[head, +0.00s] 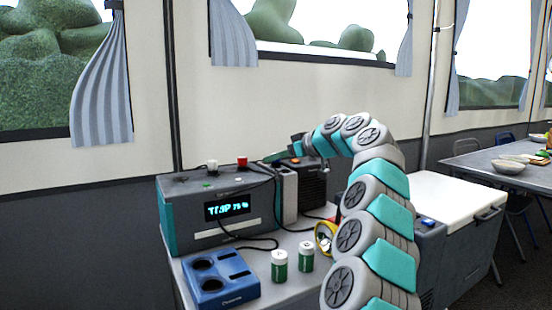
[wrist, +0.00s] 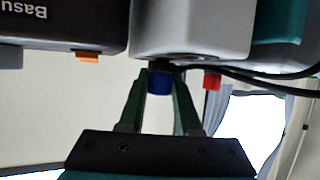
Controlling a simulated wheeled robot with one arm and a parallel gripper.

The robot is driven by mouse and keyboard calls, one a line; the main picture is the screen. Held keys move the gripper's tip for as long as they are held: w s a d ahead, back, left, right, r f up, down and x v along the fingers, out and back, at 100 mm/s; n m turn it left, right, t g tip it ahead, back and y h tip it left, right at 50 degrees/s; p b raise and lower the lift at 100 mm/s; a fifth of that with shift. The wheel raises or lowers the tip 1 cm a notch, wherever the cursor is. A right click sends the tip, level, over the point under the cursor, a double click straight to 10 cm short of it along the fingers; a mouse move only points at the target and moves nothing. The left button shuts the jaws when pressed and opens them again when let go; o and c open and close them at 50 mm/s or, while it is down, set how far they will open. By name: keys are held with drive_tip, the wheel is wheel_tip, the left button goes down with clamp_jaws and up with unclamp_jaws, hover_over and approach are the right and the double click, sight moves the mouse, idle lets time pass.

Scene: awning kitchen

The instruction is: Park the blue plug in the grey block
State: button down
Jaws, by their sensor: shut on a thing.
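The blue plug (wrist: 160,83) is between the fingertips of my gripper (wrist: 160,76) in the wrist view, which is upside down. My gripper is shut on it. The grey block (wrist: 190,28) is right at the plug, whose far end meets the block's edge in the picture. I cannot tell whether the plug is seated in the block or just in front of it. In the head view my gripper (head: 276,157) is over the top of the grey block (head: 288,198), and the plug is hidden there. A black cable (wrist: 255,74) runs near the plug.
A grey-teal device (head: 180,225) with a lit display stands left of the block, with a red knob (head: 242,161) and a white one (head: 212,166) on top. A dark box (head: 313,185) stands right. Blue dock (head: 222,284), two canisters (head: 279,268) and a yellow lamp (head: 325,238) are in front.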

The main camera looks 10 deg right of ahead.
drive_tip(key=shift+f, duration=0.15)
drive_tip(key=shift+c, duration=1.4)
unclamp_jaws()
drive_tip(key=r+v, duration=0.1)
drive_tip(key=v, duration=0.7)
drive_tip(key=shift+r, duration=0.2)
idle(0.5)
idle(0.4)
